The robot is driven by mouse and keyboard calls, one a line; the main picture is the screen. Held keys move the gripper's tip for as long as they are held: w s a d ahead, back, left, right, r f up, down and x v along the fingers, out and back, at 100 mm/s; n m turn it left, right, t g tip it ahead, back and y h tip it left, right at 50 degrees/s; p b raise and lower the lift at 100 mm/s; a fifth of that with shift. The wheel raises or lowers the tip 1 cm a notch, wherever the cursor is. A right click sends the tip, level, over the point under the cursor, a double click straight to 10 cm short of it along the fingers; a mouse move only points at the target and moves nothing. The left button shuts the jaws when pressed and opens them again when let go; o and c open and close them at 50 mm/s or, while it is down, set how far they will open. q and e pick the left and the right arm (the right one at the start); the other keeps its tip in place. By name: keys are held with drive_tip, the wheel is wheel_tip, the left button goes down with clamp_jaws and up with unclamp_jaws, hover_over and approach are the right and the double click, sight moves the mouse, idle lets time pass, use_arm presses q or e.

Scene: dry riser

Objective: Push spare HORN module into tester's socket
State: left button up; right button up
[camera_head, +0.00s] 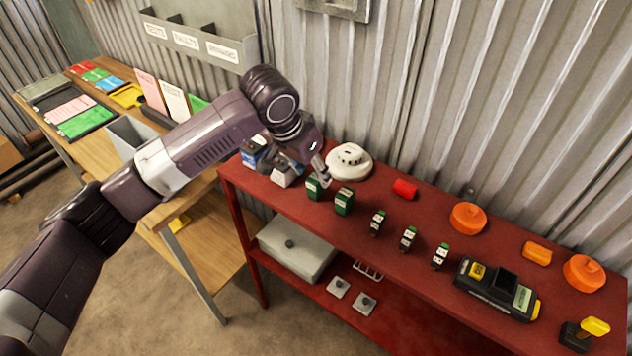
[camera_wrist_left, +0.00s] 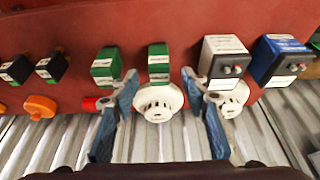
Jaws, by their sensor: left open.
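Two larger green modules with pale labels, one (camera_head: 314,188) and the other (camera_head: 344,201), stand on the red bench. Three smaller black modules with green tops, a left (camera_head: 377,223), a middle (camera_head: 408,239) and a right one (camera_head: 440,257), stand in a row. Labels are too small to read, so I cannot tell which is HORN. A black and yellow device, possibly the tester (camera_head: 487,297), sits further right; its socket is not clear. My left gripper (camera_head: 322,172) is open above the back left of the bench. In the wrist view, its fingers (camera_wrist_left: 160,78) straddle a green module (camera_wrist_left: 158,62) in the picture, apparently empty.
A white detector (camera_head: 348,161) stands close behind the green modules. A red cylinder (camera_head: 404,189) and an orange cap (camera_head: 468,218) lie along the back. A white box (camera_wrist_left: 222,57) and a blue box (camera_wrist_left: 278,60) stand beside the gripper. The corrugated wall closes the back.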

sight(315, 177)
use_arm(q)
drive_tip(key=x, duration=0.2)
drive_tip(key=shift+w+d+f+p, duration=0.2)
drive_tip(key=shift+f+p, duration=0.15)
drive_tip(key=shift+w+f, duration=0.15)
drive_tip(key=shift+f, duration=0.3)
clamp_jaws()
use_arm(e)
drive_tip(key=shift+w+a+r, duration=0.1)
drive_tip(key=shift+w+r, duration=0.55)
drive_tip(key=shift+w, duration=0.15)
